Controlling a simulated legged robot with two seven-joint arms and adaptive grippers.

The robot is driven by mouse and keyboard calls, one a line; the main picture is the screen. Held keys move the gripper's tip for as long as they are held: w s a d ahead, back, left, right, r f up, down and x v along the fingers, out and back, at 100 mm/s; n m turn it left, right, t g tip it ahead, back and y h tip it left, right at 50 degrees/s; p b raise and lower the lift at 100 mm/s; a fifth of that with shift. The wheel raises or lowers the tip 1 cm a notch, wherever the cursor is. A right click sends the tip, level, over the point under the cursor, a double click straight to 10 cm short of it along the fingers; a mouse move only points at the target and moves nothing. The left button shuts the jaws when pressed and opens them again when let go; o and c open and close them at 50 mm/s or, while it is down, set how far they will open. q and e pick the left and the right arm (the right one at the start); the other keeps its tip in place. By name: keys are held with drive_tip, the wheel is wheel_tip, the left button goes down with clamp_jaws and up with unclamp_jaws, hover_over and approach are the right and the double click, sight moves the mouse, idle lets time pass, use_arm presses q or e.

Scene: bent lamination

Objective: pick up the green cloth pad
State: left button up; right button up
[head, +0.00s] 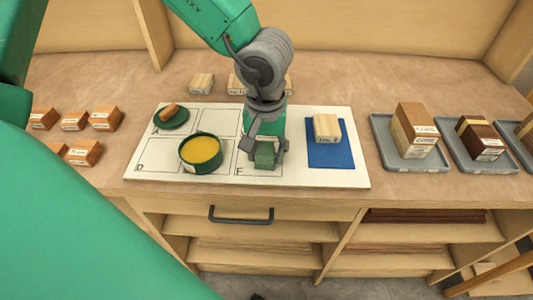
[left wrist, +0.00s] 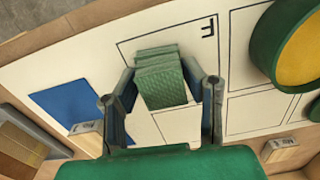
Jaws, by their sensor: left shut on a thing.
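The green cloth pad (head: 265,157) is a small folded, layered block in the cell marked F of the white board, near its front edge. In the left wrist view the pad (left wrist: 161,80) shows several woven layers between the two fingers. My left gripper (head: 265,149) comes down from above and is shut on the pad. It also shows in the left wrist view (left wrist: 166,90), with a finger at each side of the pad. I cannot tell whether the pad is clear of the board. My right gripper is not in view.
A green pot (head: 202,166) of yellow stuff stands left of the gripper. Behind it is a green disc (head: 181,121) with a brown stick. A blue mat (head: 329,155) bearing a wooden block (head: 327,128) lies to the right. Grey trays (head: 388,156) with blocks stand farther right.

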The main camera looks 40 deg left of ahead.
sight(261, 146)
use_arm(q)
drive_tip(key=shift+a, duration=0.2)
drive_tip(key=r, duration=0.1)
drive_tip(key=r+p, duration=0.1)
drive_tip(key=r, duration=0.2)
drive_tip(key=shift+a+p, duration=0.3)
drive_tip(key=shift+a, duration=0.05)
drive_tip(key=r, duration=0.1)
drive_tip(key=r+p, duration=0.1)
drive_tip(key=r, duration=0.3)
drive_tip(key=shift+d+r, duration=0.25)
drive_tip(key=shift+d, duration=0.1)
drive_tip(key=shift+r, duration=0.25)
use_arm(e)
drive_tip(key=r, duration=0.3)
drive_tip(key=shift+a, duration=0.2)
use_arm(q)
drive_tip(key=shift+a+f, duration=0.1)
drive_tip(key=shift+a, duration=0.15)
drive_tip(key=shift+c, duration=0.3)
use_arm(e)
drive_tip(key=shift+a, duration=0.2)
use_arm(q)
drive_tip(key=shift+d, duration=0.15)
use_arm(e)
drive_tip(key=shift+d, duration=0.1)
